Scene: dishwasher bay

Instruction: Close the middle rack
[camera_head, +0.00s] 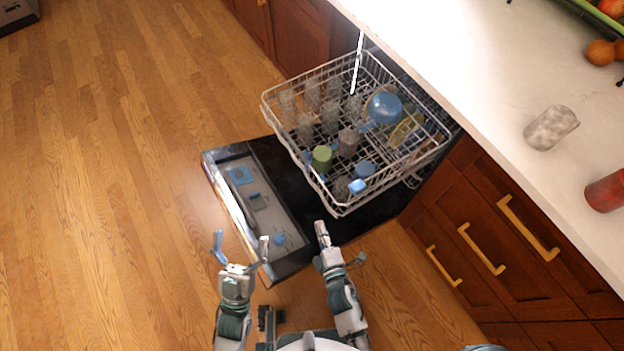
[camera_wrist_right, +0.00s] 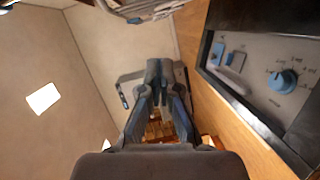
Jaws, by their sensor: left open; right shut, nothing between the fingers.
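The middle rack (camera_head: 335,203), a white wire basket, is pulled out of the dishwasher over the lowered door. It holds several clear glasses, a green cup (camera_head: 321,158), a blue bowl (camera_head: 384,107) and other cups. A corner of a rack (camera_wrist_right: 150,10) shows at the top of the right wrist view. My left gripper (camera_head: 241,245) is open and empty, left of the door's outer edge. My right gripper (camera_head: 321,228) is shut and empty, just below the rack's near corner in the picture; it also shows in the right wrist view (camera_wrist_right: 158,68). Neither gripper appears to touch the rack.
The dishwasher door (camera_head: 222,185) lies open below the rack, its control panel (camera_wrist_right: 270,75) showing in the right wrist view. Cabinet drawers (camera_head: 480,225) stand at right. Wooden floor (camera_head: 100,180) is clear at left.

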